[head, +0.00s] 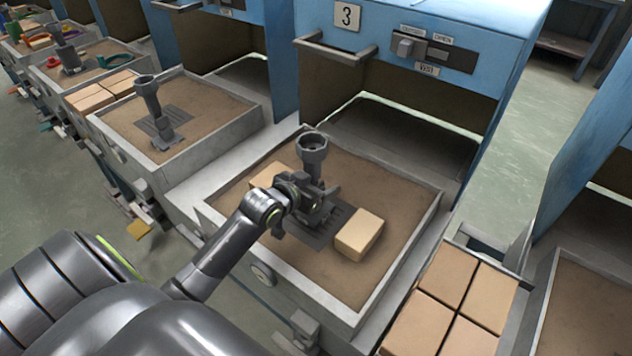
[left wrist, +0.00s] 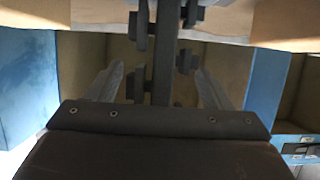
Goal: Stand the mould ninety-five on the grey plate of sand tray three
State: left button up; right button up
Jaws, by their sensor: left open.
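The dark grey mould (head: 313,152), a stem with a cup on top, stands upright in sand tray three (head: 385,285). Its foot appears to be on the slotted grey plate (head: 309,238), though my gripper hides part of it. I cannot read a number on the mould. My left gripper (head: 312,192) is open at the mould's stem, below the cup. In the left wrist view the mould's dark stem (left wrist: 163,60), with short side knobs, runs between the two spread fingers of my left gripper (left wrist: 158,85). My right gripper is not in view.
Tan blocks lie in the sand, one right of the plate (head: 360,235) and one behind left (head: 266,176). The blue oven marked 3 (head: 420,45) stands open behind. Several more blocks (head: 447,275) sit at the right. A similar mould (head: 150,100) stands in the left tray.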

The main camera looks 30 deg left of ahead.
pick_arm(q)
jog(key=shift+r, duration=0.2)
jog(key=p+v, duration=0.1)
jog(key=v, duration=1.1)
jog(key=shift+f, duration=0.1)
